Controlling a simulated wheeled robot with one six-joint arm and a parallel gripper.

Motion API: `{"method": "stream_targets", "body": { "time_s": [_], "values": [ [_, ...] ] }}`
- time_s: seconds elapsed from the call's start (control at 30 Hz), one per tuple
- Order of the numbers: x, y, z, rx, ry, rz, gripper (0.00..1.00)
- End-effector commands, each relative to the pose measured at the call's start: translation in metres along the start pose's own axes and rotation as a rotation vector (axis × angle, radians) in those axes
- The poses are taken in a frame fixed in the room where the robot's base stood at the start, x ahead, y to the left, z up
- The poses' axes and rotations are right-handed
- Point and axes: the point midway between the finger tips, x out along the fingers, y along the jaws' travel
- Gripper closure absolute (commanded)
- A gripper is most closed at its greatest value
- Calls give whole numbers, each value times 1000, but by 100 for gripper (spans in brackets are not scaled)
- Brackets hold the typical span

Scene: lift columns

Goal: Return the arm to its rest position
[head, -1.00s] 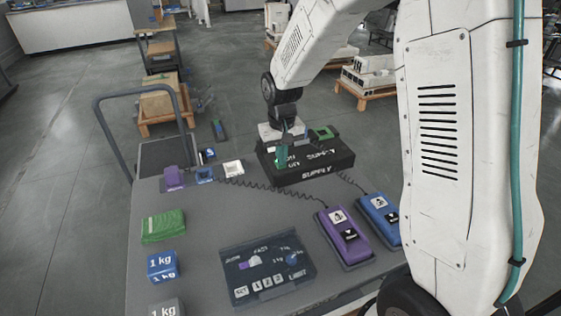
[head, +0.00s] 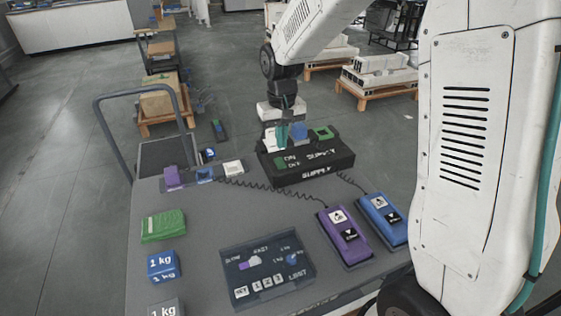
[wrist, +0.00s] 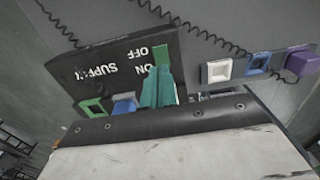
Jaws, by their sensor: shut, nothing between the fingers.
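My gripper (head: 282,134) hangs from my white arm above the far left part of the black supply box (head: 315,176). Its teal fingers are together with nothing between them. In the wrist view the gripper (wrist: 157,88) points toward the supply box (wrist: 95,72), with its "ON", "OFF" and "SUPPLY" lettering upside down. The fingers cover part of the box top there. I cannot tell whether the tips touch it.
The grey table holds purple (head: 343,237) and blue (head: 382,219) pendants on coiled cords, a control panel (head: 268,270), a green bundle (head: 163,225) and a blue 1 kg block (head: 163,265). A white socket (head: 233,168) sits left of the box.

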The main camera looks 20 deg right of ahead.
Motion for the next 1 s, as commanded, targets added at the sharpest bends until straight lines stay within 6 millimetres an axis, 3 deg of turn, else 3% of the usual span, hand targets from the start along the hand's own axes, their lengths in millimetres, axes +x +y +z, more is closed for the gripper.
{"method": "stream_targets", "body": {
  "time_s": [0.2, 0.67, 0.8, 1.0],
  "values": [
    [-9, 0, 0, 0, 0, 0, 100],
    [-9, 0, 3, -5, -14, 1, 100],
    [-2, 2, 35, -15, -95, 5, 100],
    [-36, 10, 103, -24, -138, 7, 100]
  ]
}}
